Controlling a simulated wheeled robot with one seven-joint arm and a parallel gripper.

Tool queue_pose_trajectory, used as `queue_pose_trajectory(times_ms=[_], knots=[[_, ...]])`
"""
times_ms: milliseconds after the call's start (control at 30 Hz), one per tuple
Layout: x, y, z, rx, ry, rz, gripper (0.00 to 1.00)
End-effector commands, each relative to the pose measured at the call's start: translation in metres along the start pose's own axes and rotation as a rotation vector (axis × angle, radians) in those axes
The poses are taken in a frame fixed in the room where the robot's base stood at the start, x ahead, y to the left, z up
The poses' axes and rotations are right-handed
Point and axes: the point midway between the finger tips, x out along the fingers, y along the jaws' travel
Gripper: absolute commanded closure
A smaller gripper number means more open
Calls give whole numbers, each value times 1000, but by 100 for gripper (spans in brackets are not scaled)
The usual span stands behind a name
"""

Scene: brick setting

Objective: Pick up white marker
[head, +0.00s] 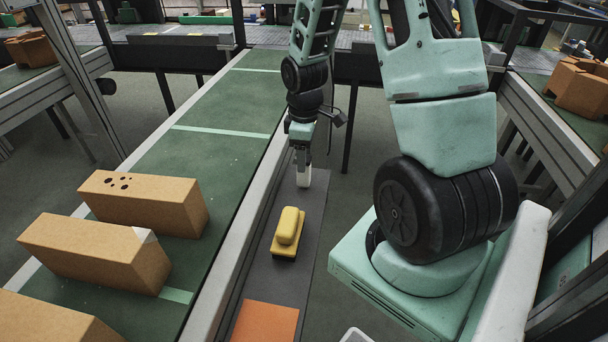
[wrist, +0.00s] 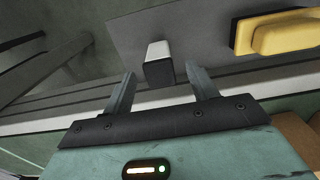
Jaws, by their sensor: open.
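The white marker (wrist: 160,50) shows as a short white block with a dark end, on the dark grey shelf strip. In the head view the white marker (head: 304,178) stands just below my gripper (head: 301,158), whose fingers partly hide it. In the wrist view my gripper (wrist: 162,80) is open, with its two fingers spread. The marker lies a little beyond the fingertips, lined up with the gap between them. No finger visibly touches it.
A yellow and black eraser-like block (head: 288,228) lies on the same strip (head: 312,212), nearer the camera. An orange sheet (head: 266,321) is at its near end. The green conveyor (head: 205,160) with several cardboard boxes (head: 142,202) runs along the left, behind a raised metal rail (head: 240,220).

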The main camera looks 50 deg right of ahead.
Motion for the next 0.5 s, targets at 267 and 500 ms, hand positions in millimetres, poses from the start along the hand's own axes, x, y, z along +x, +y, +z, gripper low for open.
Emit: queue_pose_trajectory(times_ms=[267,500], knots=[[22,-1,0,1,-2,-3,42],[53,0,-1,1,-2,-2,42]])
